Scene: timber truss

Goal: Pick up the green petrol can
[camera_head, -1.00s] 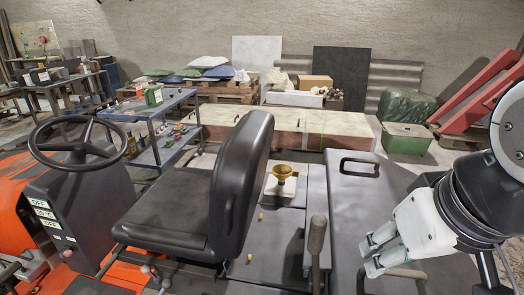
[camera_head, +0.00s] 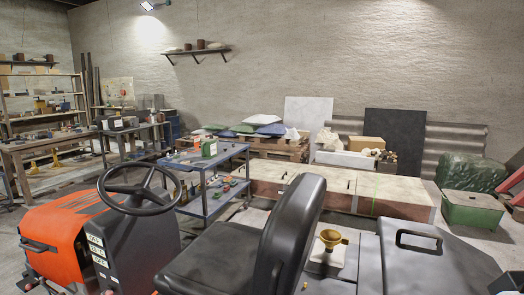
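A small green can-shaped object (camera_head: 209,147) with a pale front stands on the top shelf of the blue trolley (camera_head: 228,156), left of the middle of the head view. It looks like the green petrol can, but it is too small to make out its handle or spout. It appears upright. My gripper is out of view; only a small dark piece, perhaps of my arm, shows at the bottom right corner.
An orange ride-on machine with a steering wheel (camera_head: 140,188) and black seat (camera_head: 285,235) fills the foreground, before the trolley. A yellow funnel (camera_head: 331,239) sits beside the seat. Long low boxes (camera_head: 335,192) stand behind. A green crate (camera_head: 472,209) is at right.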

